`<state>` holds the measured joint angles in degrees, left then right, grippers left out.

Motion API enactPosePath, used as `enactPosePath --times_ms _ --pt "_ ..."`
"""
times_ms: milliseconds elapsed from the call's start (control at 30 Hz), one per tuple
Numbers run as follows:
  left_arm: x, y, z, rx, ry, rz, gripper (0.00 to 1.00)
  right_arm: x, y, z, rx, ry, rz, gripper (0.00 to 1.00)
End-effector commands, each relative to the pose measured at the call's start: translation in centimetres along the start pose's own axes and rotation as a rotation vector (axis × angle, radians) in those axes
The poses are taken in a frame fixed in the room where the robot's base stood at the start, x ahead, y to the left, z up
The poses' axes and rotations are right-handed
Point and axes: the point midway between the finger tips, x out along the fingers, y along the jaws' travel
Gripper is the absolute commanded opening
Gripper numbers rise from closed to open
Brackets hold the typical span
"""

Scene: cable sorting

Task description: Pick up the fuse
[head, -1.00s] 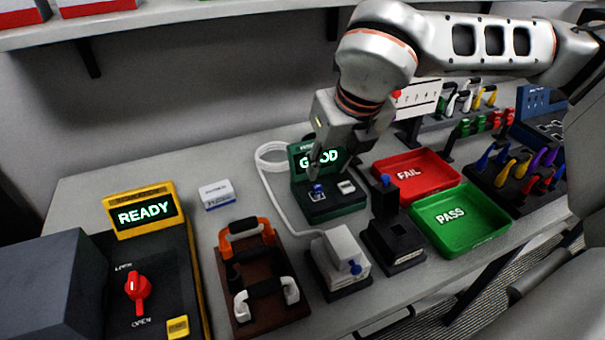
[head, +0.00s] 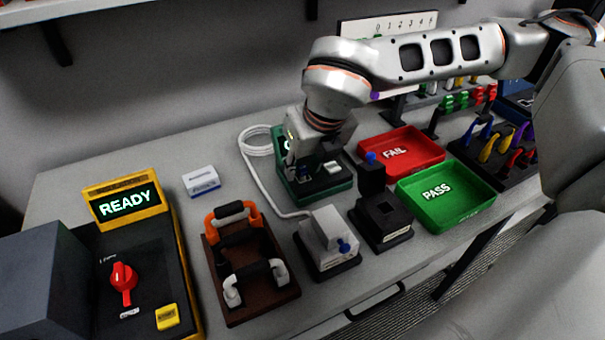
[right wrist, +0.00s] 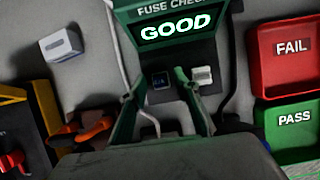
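The fuse (right wrist: 160,81) shows as a small dark blue block on the green fuse checker (right wrist: 152,14), whose screen reads GOOD in the right wrist view. In the head view the checker (head: 327,188) stands mid-table, and my right gripper (head: 304,170) is over its left part, largely hiding the fuse and the screen. In the right wrist view my right gripper (right wrist: 159,84) is open, with one finger to each side of the fuse. I see no contact between fingers and fuse. My left gripper is not in view.
A white switch (right wrist: 202,76) is right of the fuse. The red FAIL tray (head: 424,158) and green PASS tray (head: 466,213) lie to the right. A black stand (head: 382,228) and a grey device (head: 327,235) are in front. A small white box (head: 201,181) stands left.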

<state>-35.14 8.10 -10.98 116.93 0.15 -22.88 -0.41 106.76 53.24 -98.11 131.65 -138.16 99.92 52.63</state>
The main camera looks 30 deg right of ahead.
Motion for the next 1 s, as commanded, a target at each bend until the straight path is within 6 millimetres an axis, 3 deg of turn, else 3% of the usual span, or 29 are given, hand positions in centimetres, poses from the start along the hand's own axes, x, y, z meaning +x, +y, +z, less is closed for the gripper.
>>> enactPosePath --times_ms 33,100,133,667,867,1000 --pt "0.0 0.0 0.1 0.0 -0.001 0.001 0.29 0.0 0.0 0.0 0.0 0.0 0.0 0.23" --pt "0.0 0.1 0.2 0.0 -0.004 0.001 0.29 0.0 0.0 0.0 0.0 0.0 0.0 0.05" --pt "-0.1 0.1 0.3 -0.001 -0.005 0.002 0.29 0.0 0.0 0.0 0.0 0.0 0.0 0.01" --pt "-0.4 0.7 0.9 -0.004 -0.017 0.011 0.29 -0.9 0.0 0.4 0.0 -0.002 0.001 0.0" --pt "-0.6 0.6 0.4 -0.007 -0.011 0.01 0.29 -3.7 0.1 1.6 0.0 -0.007 0.001 0.0" --pt "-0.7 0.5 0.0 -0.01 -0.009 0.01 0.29 -7.1 0.1 3.1 0.001 -0.009 0.002 0.0"
